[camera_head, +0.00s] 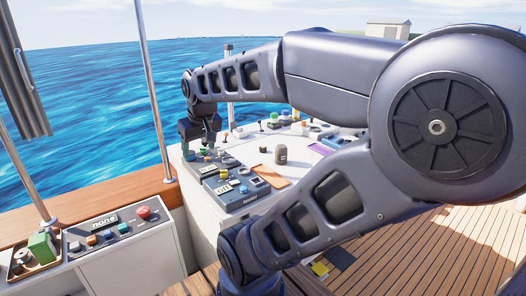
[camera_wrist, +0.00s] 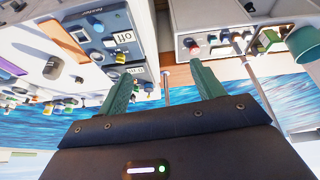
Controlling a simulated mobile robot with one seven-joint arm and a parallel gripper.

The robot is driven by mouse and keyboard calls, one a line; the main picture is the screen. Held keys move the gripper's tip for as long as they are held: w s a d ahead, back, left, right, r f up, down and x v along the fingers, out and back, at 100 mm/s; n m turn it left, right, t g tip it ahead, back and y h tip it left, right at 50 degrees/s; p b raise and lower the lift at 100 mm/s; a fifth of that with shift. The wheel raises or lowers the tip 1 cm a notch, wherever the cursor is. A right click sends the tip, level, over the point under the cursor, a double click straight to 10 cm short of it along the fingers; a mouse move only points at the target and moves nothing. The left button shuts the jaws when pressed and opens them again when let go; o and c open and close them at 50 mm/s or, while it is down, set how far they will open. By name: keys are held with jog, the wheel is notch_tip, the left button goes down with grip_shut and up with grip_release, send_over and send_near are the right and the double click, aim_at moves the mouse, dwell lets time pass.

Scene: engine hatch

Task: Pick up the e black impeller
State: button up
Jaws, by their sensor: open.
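I cannot pick out the black impeller for certain in either view. A small round part (camera_head: 22,257) lies in the wooden tray at the lower left of the head view, too small to identify. A small black piece (camera_head: 263,149) stands on the white console top, also unclear. My gripper (camera_head: 203,150) hangs over the far left end of the console. In the wrist view my gripper (camera_wrist: 163,76) has its two green fingers spread wide with nothing between them.
Blue control panels (camera_head: 237,188) with knobs and switches sit on the white console (camera_head: 202,222). A grey-brown jar (camera_head: 281,154) stands behind them. A green block (camera_head: 42,246) sits in the tray. A grey panel with a red button (camera_head: 143,212) is beside it. Metal posts (camera_head: 153,90) rise at the left.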

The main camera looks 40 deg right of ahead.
jog(key=w+d+r+n+h, duration=0.15)
jog(key=w+d+n, duration=0.5)
jog(key=w, duration=0.75)
jog(key=n+g+h, duration=0.3)
jog(key=n, duration=1.1)
send_over(263, 147)
jog(key=s+a, duration=0.1)
jog(key=a, duration=0.3)
notch_tip(263, 147, down, 24)
jog(key=shift+y, duration=0.25)
jog(key=shift+x, duration=4.9)
jog(key=shift+s, duration=0.1)
jog(key=c, duration=1.1)
jog(key=shift+r, duration=0.1)
